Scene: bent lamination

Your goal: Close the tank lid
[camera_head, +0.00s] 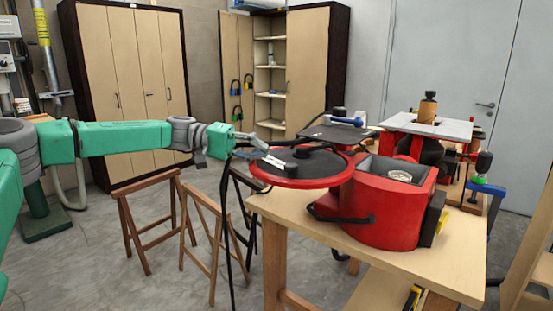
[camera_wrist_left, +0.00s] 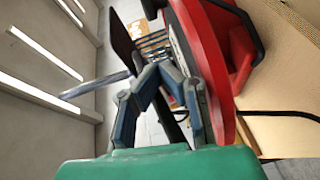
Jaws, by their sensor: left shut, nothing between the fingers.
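The red tank (camera_head: 390,218) stands on the wooden workbench with its top open, showing a dark inside with a pale round part. Its round lid (camera_head: 328,177), with a red rim and dark face, sticks out to the left of the tank past the bench edge. In the left wrist view the lid (camera_wrist_left: 207,55) is a red curved band right of the fingers. My left gripper (camera_head: 272,161) is at the lid's left side, over its face in the head view. Its fingers (camera_wrist_left: 160,76) are shut and empty; contact with the lid cannot be told. My right gripper is not visible.
The workbench (camera_head: 375,252) also carries a machine with a grey top plate (camera_head: 428,126) behind the tank. Wooden trestles (camera_head: 205,240) stand on the floor below my left arm. A black cable hangs beside the left gripper. Cabinets (camera_head: 125,75) line the back wall.

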